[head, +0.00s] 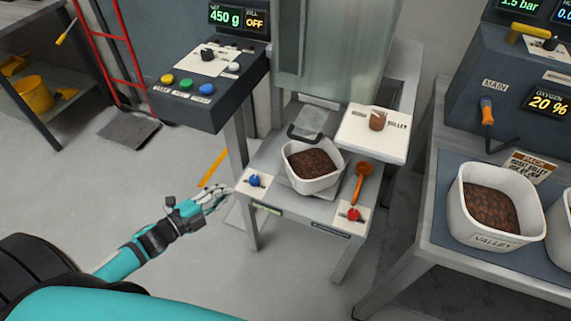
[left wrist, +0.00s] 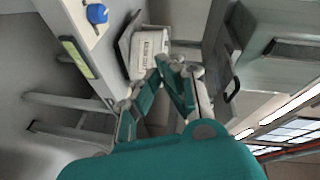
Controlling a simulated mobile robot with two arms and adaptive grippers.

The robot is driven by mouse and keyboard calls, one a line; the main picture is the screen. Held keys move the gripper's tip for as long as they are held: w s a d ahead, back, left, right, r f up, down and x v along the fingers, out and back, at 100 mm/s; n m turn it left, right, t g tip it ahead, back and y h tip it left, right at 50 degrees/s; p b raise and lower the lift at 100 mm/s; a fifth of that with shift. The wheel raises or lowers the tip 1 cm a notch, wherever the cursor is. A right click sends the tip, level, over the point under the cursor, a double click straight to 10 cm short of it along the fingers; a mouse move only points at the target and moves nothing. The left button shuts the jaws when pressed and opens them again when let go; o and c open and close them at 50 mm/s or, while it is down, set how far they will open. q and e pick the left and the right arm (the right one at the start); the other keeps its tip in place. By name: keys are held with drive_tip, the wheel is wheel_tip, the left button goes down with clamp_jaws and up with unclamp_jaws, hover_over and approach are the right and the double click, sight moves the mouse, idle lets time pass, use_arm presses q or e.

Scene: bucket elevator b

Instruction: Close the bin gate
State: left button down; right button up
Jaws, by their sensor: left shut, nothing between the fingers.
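The bin gate looks like a grey plate (head: 312,119) with a black loop handle (head: 300,138), under the metal hopper (head: 322,45) and behind a white tub. In the left wrist view a black handle (left wrist: 232,90) shows right of my fingers. I cannot tell how far the gate stands out. My left gripper (head: 222,192) is shut and empty, in the air left of the bench, apart from the handle. It also shows in the left wrist view (left wrist: 166,72). My right gripper is not in view.
A white tub (head: 312,178) of brown beans stands on the bench below the hopper. A blue knob (head: 254,181), an orange lever (head: 361,178) and a red knob (head: 352,214) are beside it. The control box (head: 205,90) overhangs at left.

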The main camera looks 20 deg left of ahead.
use_arm(q)
drive_tip(key=s+d+r+m+g+h+b, duration=0.1)
drive_tip(key=s+d+r+m+h, duration=0.1)
drive_tip(key=d+r+m+h, duration=0.4)
drive_tip(key=s+d+r+m+g+h+b, duration=0.1)
drive_tip(key=d+r+m+h, duration=0.2)
drive_tip(key=r, duration=0.4)
drive_tip(key=w+d+r+m+p, duration=0.1)
drive_tip(key=w+d+r+p, duration=0.1)
drive_tip(key=w+d, duration=0.5)
drive_tip(key=shift+w+d+y, duration=0.3)
drive_tip(key=shift+w+y, duration=0.1)
drive_tip(key=shift+w, duration=1.2)
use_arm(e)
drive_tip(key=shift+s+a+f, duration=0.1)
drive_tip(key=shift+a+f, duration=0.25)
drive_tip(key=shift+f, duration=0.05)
use_arm(q)
drive_tip(key=shift+w+r, duration=0.1)
drive_tip(key=shift+r, duration=0.05)
